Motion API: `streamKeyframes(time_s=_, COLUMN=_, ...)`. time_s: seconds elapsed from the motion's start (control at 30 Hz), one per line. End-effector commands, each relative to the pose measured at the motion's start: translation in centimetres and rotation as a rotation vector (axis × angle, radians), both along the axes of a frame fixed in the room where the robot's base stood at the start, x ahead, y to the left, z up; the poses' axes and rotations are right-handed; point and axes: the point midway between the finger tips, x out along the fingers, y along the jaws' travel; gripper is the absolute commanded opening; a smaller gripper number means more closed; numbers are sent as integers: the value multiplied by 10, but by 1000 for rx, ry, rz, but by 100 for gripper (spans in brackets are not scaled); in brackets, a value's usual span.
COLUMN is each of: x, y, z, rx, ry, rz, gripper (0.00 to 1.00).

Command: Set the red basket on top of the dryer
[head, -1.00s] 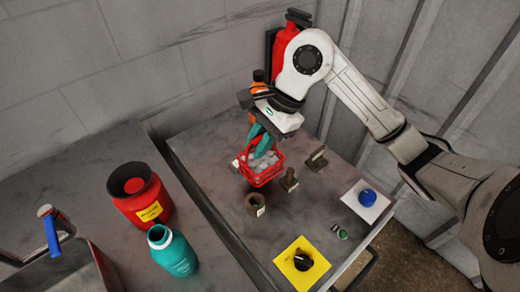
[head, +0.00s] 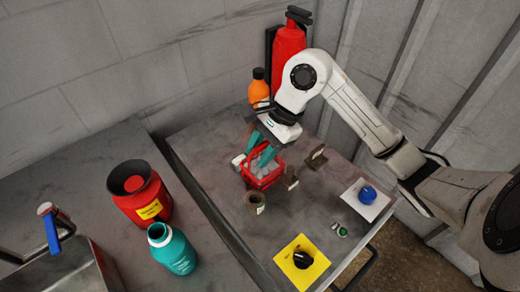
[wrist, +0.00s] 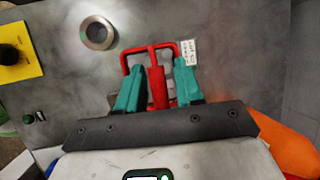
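In the wrist view, the basket's red handle (wrist: 157,88) runs between the two fingers of my gripper (wrist: 160,68). The fingers stand apart, with narrow gaps beside the handle, so they look open around it. The basket's far rim (wrist: 124,58) shows beyond the fingertips.
An orange bottle (head: 259,88) and red extinguisher (head: 289,52) stand behind. A yellow plate with a black knob (head: 302,260) and blue knob (head: 367,195) lie in front.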

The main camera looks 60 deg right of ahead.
Motion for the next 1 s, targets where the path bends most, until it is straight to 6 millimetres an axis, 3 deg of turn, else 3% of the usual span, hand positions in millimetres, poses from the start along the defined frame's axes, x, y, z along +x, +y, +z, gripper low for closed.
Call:
streamKeyframes(time_s=0.1, x=0, y=0, z=0, rx=0, ry=0, rz=0, gripper=46)
streamKeyframes(time_s=0.47, x=-1, y=-1, z=5, rx=0, ry=-1, rz=0, gripper=46)
streamKeyframes(time_s=1.0, x=-28, y=-33, z=92, rx=-4, ry=-1, rz=-2, gripper=46)
